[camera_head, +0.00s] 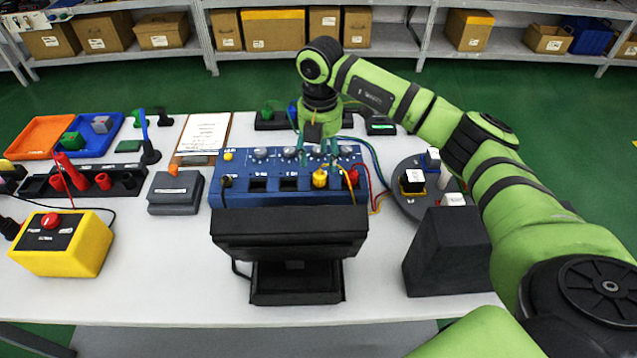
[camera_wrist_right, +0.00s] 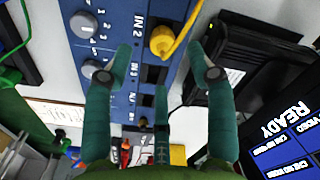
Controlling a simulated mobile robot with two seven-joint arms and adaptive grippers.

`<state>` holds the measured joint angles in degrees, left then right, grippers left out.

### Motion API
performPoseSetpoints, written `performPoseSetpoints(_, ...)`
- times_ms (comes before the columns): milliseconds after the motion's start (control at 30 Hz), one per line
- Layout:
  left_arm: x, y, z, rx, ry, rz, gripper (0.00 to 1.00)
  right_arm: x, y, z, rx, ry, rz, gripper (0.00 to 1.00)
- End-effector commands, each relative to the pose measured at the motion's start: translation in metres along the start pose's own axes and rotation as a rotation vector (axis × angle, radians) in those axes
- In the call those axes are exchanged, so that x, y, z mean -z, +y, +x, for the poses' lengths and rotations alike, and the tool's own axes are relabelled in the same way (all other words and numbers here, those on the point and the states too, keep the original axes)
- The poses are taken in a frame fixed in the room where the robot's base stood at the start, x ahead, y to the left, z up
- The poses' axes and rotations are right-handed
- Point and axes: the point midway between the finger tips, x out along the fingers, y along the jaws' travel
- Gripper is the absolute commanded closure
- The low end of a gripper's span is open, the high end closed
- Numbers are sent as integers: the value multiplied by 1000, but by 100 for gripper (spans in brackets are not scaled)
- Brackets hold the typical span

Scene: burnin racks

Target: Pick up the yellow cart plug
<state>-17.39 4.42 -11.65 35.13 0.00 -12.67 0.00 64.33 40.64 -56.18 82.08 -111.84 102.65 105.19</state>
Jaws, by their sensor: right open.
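A yellow plug (camera_head: 320,178) sits in the front face of the blue panel box (camera_head: 230,194) at the table's middle. In the right wrist view the yellow plug (camera_wrist_right: 163,42) is by the "IN 2" label, with a yellow cable leading off it. My right gripper (camera_head: 319,156) is above and behind the plug in the head view. Its green fingers (camera_wrist_right: 160,60) are spread apart, with the plug between and just beyond their tips in the wrist view. Nothing is held. I cannot tell the exact gap to the plug. My left gripper is not in view.
A black monitor (camera_head: 290,226) stands before the panel box. Red and yellow cables (camera_head: 360,188) hang at the box's right. A round grey tray (camera_head: 400,203) with small blocks and a black box (camera_head: 446,255) are further right. A yellow button box (camera_head: 62,255) is at left.

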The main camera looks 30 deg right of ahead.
Motion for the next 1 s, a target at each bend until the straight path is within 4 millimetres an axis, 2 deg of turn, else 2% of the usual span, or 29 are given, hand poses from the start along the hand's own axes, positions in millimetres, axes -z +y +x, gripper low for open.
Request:
performPoseSetpoints(133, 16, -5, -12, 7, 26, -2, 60, 1, -1, 14, 5, 1, 1, 44)
performPoseSetpoints(267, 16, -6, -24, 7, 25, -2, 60, 3, -1, 32, 6, 2, 0, 44)
performPoseSetpoints(400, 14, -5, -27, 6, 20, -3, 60, 3, 0, 52, 3, 2, 0, 44)
performPoseSetpoints(700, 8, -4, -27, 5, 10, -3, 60, 3, 0, 59, 1, 0, -1, 44)
performPoseSetpoints(767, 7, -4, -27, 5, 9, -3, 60, 3, 0, 59, 1, 0, -1, 68)
performPoseSetpoints(800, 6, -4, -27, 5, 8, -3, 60, 3, 0, 59, 0, 0, 0, 84)
performPoseSetpoints(833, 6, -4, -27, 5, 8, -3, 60, 3, 0, 59, 0, 0, 0, 96)
performPoseSetpoints(867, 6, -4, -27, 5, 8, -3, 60, 3, 0, 59, 0, 1, 0, 100)
performPoseSetpoints(1000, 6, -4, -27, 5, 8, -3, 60, 3, 0, 59, 0, 1, 0, 100)
